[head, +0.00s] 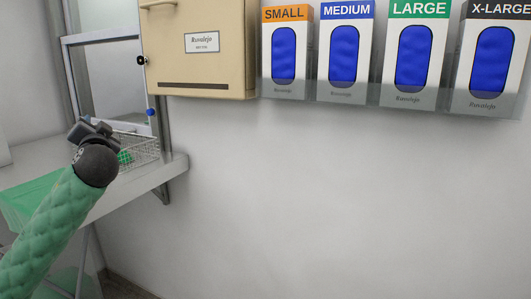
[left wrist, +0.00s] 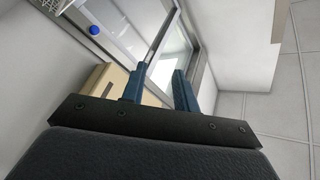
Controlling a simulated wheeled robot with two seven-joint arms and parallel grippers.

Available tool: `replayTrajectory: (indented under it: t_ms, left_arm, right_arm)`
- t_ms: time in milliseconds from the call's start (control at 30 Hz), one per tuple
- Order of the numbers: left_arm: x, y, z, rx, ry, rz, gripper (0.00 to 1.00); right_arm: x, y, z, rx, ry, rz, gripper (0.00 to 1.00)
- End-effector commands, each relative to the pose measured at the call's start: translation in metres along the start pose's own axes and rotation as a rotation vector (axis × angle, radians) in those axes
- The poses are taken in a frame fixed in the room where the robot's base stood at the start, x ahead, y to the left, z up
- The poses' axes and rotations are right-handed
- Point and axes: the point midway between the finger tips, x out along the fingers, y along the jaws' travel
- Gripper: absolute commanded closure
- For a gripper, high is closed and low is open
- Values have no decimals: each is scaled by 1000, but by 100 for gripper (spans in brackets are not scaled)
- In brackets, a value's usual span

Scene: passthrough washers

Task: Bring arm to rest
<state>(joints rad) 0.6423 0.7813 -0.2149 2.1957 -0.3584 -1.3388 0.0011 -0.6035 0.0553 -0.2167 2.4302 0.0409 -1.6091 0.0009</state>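My left arm (head: 50,225), in a green quilted sleeve, comes in from the lower left in the head view. It ends in a dark wrist and the left gripper (head: 92,128), raised in front of the shelf by the pass-through window. In the left wrist view the two blue fingers of the left gripper (left wrist: 159,72) stand apart with nothing seen between them. The gripper hides part of the basket and window behind it. My right arm and gripper are not in view.
A metal shelf (head: 172,170) holds a wire basket (head: 146,148) with something green inside. Behind it is the pass-through window (head: 108,80) with a blue knob (head: 150,112). A beige cabinet (head: 200,65) and glove boxes (head: 344,88) hang on the wall. Room below these is clear.

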Motion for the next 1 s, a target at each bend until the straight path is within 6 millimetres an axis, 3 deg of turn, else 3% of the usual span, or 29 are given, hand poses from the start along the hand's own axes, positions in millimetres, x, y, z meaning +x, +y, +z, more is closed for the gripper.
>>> replayTrajectory:
  t_ms: [33,200,500,700,1000]
  left_arm:
    - [-13,30,12,-14,-36,69,70]
    - [-61,115,51,-47,-151,285,70]
    - [-176,241,113,-86,-325,639,70]
    - [-257,300,146,-119,-410,834,70]
    - [-373,356,190,-181,-535,1046,70]
  right_arm:
    - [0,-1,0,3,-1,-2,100]
    - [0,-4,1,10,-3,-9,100]
    - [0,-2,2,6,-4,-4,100]
    - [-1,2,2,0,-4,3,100]
    - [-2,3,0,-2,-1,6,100]
